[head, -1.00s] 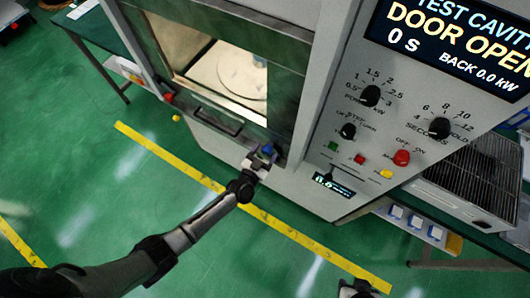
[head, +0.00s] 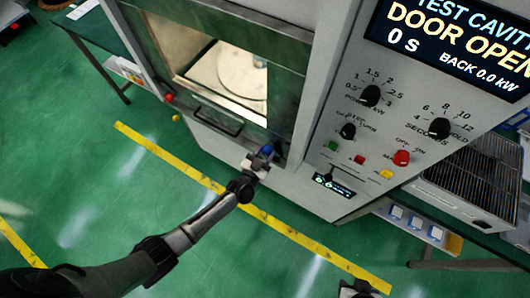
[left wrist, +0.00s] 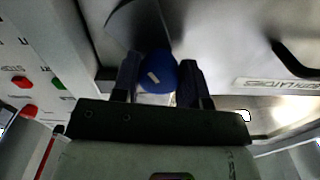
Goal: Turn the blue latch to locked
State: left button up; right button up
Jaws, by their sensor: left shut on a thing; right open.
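The blue latch (head: 267,149) is a round blue knob low on the front of the test cavity, at the lower right corner of the door frame. My left gripper (head: 262,158) is shut on it. In the left wrist view the blue latch (left wrist: 147,40) sits between the two dark fingers of my left gripper (left wrist: 160,82), and a short tilted white mark shows on its near end. Its lower part is hidden by the gripper. My right gripper (head: 355,290) shows only partly at the bottom edge of the head view, open and away from the cabinet.
The test cavity door frame (head: 215,95) has a dark handle (head: 218,122) left of the latch. The display (head: 455,45) reads DOOR OPEN and 0 S. Black dials, a red button (head: 401,158) and small coloured buttons lie to the right. The green floor in front is clear.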

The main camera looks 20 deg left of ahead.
pick_arm(q)
jog(key=n, duration=0.4)
jog(key=shift+d+b, duration=0.1)
jog(key=shift+b, duration=0.3)
jog(key=n+b, duration=0.1)
jog(key=n, duration=0.3)
jog(key=shift+n, duration=0.4)
jog(key=n+b, duration=0.1)
jog(key=n, duration=0.5)
jog(key=shift+b, duration=0.35)
jog(key=shift+r+n+b, duration=0.1)
jog(key=shift+n+b, duration=0.2)
jog(key=shift+n, duration=1.2)
jog(key=o, duration=0.9)
